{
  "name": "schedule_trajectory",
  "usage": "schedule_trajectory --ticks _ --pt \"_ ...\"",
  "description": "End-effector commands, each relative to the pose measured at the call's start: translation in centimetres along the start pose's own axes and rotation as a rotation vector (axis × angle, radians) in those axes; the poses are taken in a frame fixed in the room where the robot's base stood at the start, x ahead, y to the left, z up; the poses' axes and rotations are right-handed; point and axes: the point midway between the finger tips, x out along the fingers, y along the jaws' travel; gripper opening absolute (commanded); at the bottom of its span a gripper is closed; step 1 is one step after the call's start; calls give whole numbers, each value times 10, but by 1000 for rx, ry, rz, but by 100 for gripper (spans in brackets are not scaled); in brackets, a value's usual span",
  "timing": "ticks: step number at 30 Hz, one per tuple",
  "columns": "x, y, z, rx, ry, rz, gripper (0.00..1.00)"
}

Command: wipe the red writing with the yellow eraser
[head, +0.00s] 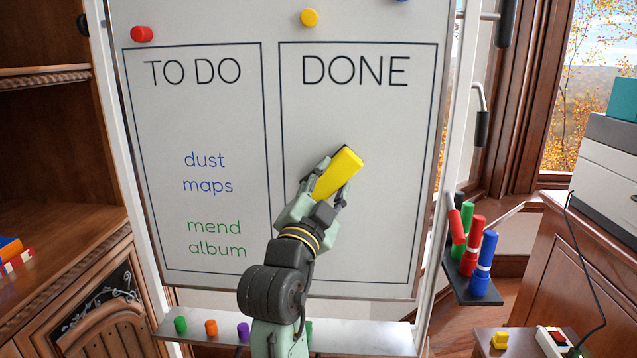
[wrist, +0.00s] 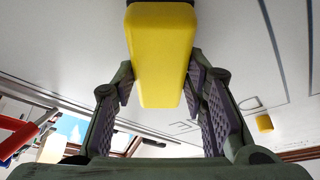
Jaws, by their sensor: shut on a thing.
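The yellow eraser (head: 338,172) is between the fingers of my gripper (head: 332,180), which is shut on it. It is at the whiteboard (head: 345,245), in the DONE box (head: 410,190) right of centre. In the wrist view the eraser (wrist: 160,60) fills the gap between my fingers, its far end against or very near the board; I cannot tell if it touches. No red writing shows on the board; my gripper and arm cover part of the DONE box. Blue "dust maps" (head: 207,173) and green "mend album" (head: 216,238) stand in the TO DO box.
Red (head: 141,34) and yellow (head: 310,17) magnets sit along the board's top. A ledge (head: 380,338) below holds several coloured caps. A marker holder (head: 470,285) with several markers stands right of the board, near a wooden cabinet (head: 585,245). Shelves (head: 50,215) are at left.

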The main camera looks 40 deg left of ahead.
Motion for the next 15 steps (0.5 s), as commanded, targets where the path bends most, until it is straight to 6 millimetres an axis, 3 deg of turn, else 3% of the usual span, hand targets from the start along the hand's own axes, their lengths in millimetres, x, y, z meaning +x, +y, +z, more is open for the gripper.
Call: schedule_trajectory --ticks 15 --pt "8 22 -19 -1 1 1 17"
